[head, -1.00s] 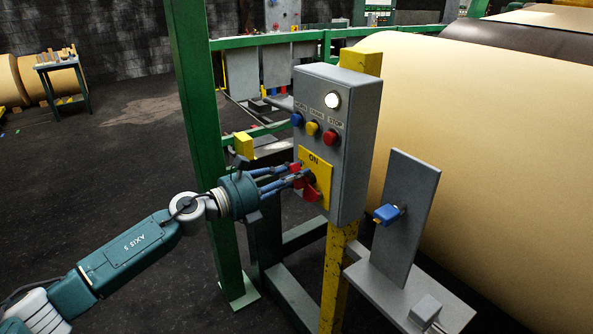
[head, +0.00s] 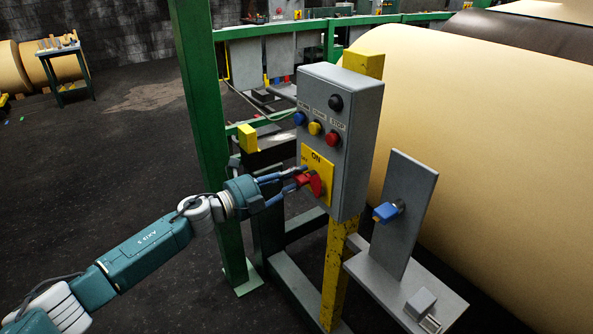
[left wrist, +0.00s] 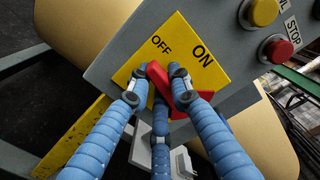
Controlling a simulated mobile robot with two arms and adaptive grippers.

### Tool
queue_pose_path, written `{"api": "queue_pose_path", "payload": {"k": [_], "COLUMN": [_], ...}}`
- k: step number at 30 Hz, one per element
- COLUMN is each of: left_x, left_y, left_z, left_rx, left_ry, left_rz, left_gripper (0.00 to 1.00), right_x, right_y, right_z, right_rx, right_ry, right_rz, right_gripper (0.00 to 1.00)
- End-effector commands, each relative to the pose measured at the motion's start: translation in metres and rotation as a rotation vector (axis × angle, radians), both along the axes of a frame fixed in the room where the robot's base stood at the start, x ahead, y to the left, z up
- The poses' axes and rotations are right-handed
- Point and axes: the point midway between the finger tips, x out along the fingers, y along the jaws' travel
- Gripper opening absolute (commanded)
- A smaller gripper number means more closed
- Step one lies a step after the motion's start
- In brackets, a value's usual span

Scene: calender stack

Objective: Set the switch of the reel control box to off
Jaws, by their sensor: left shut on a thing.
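The grey reel control box (head: 338,142) stands on a yellow post in the middle of the head view. Its yellow plate (head: 319,158) carries a red switch handle (head: 316,184). In the left wrist view the red handle (left wrist: 157,76) slants with its upper end toward the OFF mark (left wrist: 161,45), away from the ON mark (left wrist: 202,55). My left gripper (head: 303,177), with blue jointed fingers, is shut on the handle; its fingertips (left wrist: 158,100) hide part of it. The lamp (head: 336,103) at the top of the box is dark. My right gripper is not in view.
Blue, yellow and red STOP buttons (head: 332,139) sit above the plate. A green post (head: 203,130) rises left of the box. A grey bracket with a blue handle (head: 385,212) stands at right, before a large paper roll (head: 470,150). Dark floor (head: 120,180) is open at left.

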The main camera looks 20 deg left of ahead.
Motion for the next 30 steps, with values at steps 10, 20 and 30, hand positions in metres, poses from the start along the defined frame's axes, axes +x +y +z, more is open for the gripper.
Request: {"api": "queue_pose_path", "payload": {"k": [10, 20, 30], "left_x": [0.0014, 0.0015, 0.0013], "left_y": [0.0013, 0.0014, 0.0012], "left_z": [0.001, -0.0012, -0.0016], "left_rx": [-0.148, -0.189, -0.19], "left_ry": [0.107, 0.139, 0.14], "left_rz": [0.004, 0.005, 0.005], "left_gripper": [0.0, 0.0, 0.22], "right_x": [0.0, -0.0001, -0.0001], "right_y": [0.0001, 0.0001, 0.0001], "right_z": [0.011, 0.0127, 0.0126], "right_rx": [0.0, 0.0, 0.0], "right_ry": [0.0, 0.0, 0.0], "right_rz": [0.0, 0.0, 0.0], "right_gripper": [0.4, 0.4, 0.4]}}
